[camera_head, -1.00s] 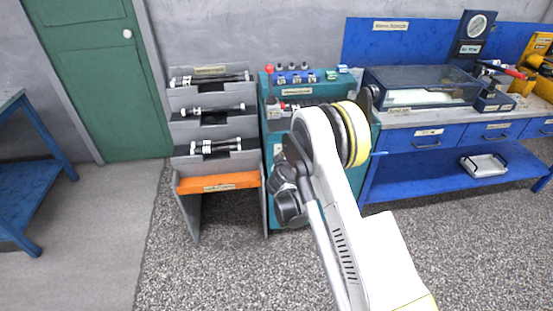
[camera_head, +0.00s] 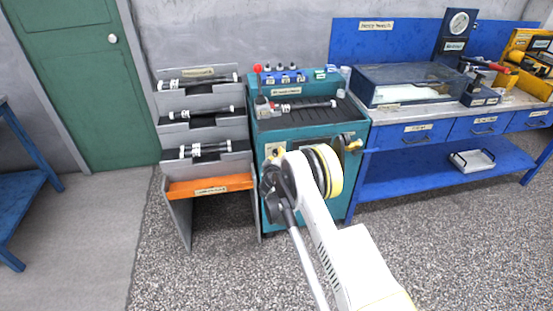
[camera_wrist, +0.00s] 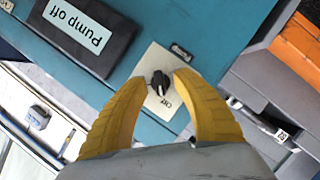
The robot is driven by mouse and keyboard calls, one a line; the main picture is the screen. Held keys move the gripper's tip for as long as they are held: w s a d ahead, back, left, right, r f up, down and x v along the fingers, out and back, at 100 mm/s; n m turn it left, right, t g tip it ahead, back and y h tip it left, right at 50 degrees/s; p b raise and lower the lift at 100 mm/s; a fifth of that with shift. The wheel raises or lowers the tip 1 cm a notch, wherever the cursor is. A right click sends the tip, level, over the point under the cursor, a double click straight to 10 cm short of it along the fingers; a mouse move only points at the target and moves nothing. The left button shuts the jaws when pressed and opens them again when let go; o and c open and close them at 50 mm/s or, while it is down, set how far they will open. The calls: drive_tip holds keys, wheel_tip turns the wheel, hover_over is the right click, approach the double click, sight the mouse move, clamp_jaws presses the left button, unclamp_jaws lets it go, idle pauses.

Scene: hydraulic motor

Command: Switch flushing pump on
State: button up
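The black pump knob (camera_wrist: 160,83) sits on a cream plate marked "Off" on the teal cabinet front in the wrist view. My gripper (camera_wrist: 161,78) has its two yellow fingers apart, one on each side of the knob. I cannot tell whether they touch it. A dark panel beside it carries a "Pump off" label (camera_wrist: 77,27), upside down in this view. In the head view, the teal cabinet (camera_head: 330,196) stands in the centre. My white arm reaches in front of it, and my gripper is not clearly visible there.
Left of the cabinet stands a grey rack (camera_head: 197,131) with dark cylinders and an orange shelf (camera_head: 210,187). Right is a blue workbench (camera_head: 420,175) with a glass-sided tank (camera_head: 405,85). A green door (camera_head: 85,80) is behind left. Gravel-textured floor lies open in front.

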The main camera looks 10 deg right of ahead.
drive_tip(key=shift+w, duration=0.2)
clamp_jaws()
